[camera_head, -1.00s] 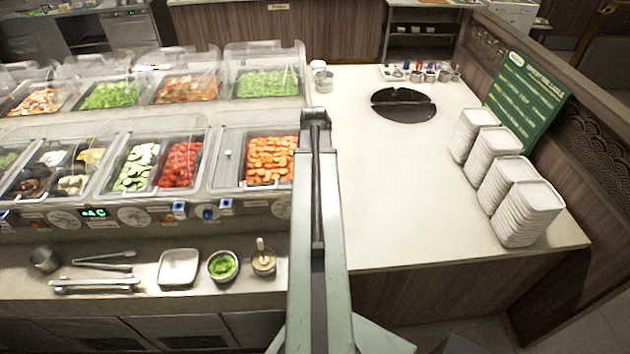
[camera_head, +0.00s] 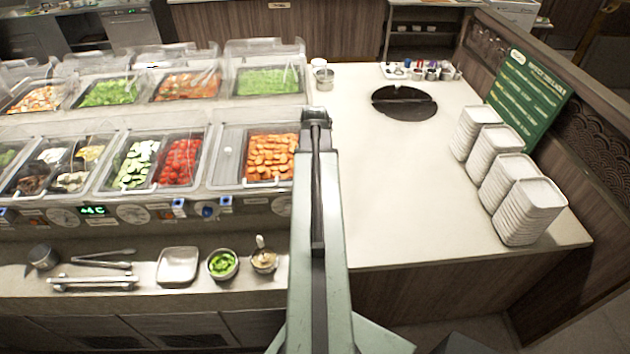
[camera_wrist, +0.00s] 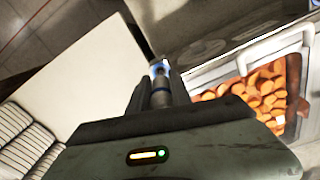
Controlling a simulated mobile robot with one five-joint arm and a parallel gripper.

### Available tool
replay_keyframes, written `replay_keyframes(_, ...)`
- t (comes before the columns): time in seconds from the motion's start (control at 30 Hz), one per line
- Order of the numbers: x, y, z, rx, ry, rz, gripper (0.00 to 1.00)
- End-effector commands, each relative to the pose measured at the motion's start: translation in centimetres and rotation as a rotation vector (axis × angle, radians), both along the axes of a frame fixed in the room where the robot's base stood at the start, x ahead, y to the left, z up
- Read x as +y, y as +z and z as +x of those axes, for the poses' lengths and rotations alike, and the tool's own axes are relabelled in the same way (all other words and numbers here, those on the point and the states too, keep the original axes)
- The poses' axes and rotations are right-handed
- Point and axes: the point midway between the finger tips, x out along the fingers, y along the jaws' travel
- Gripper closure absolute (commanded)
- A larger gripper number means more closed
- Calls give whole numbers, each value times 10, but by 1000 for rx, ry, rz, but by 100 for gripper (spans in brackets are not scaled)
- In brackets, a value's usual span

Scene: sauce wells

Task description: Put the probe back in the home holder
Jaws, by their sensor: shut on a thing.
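My gripper (camera_wrist: 158,88) shows in the wrist view, with its dark fingers closed on a small blue and white piece, the probe (camera_wrist: 160,68). Most of the probe is hidden by the fingers. In the head view my arm hides the gripper and the probe. Small blue and white pieces (camera_head: 179,208) (camera_head: 226,202) sit on the front panel of the food counter, left of my arm. I cannot tell which of them, if any, is the home holder.
A pan of orange slices (camera_head: 270,158) is just left of my arm and also shows in the wrist view (camera_wrist: 262,95). The white counter (camera_head: 410,190) to the right is mostly clear. Stacked white trays (camera_head: 528,212) stand at its right edge. Small bowls (camera_head: 223,264) line the front ledge.

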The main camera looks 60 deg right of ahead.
Motion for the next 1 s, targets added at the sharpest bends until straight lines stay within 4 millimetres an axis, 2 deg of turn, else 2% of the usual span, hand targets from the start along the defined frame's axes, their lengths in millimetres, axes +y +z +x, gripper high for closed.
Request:
replay_keyframes(0.53, 0, -17, 0, 0, -1, 0, 100)
replay_keyframes(1.0, -1, -20, -1, 0, -2, 0, 100)
